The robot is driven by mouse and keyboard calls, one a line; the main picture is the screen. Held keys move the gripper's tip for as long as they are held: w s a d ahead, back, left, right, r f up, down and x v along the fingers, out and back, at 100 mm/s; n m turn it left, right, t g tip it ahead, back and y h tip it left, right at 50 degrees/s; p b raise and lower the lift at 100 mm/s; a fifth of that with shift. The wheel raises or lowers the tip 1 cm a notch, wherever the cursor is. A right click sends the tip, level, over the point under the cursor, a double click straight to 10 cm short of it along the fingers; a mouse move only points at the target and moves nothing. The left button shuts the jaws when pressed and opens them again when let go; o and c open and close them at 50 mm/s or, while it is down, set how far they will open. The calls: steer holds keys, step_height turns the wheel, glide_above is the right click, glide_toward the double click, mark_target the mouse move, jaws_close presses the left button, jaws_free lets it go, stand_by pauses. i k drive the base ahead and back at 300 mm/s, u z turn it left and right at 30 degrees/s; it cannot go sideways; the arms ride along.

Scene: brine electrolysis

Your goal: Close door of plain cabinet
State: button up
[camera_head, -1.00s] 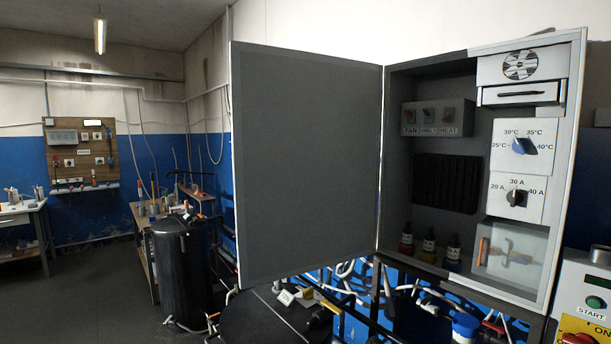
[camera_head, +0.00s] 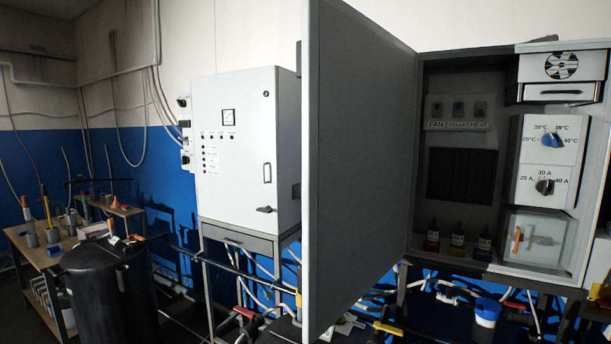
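Inside are labelled switches (camera_head: 458,112), a black ribbed block (camera_head: 462,175), small bottles (camera_head: 456,240), a fan unit (camera_head: 562,67), two dial panels (camera_head: 546,160) and a clear-fronted box (camera_head: 536,238). My gripper is not in view.
A second light-grey cabinet (camera_head: 235,160) with a meter and latch stands shut left of the open door. A black barrel (camera_head: 112,290) and a bench (camera_head: 50,255) are at the left. Pipes and a blue-capped container (camera_head: 486,315) are below the open cabinet.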

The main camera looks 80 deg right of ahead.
mark_target(359, 79)
steer(key=i, duration=1.15)
steer(key=z, duration=2.35)
steer(key=i, duration=0.25)
steer(key=u, duration=0.05)
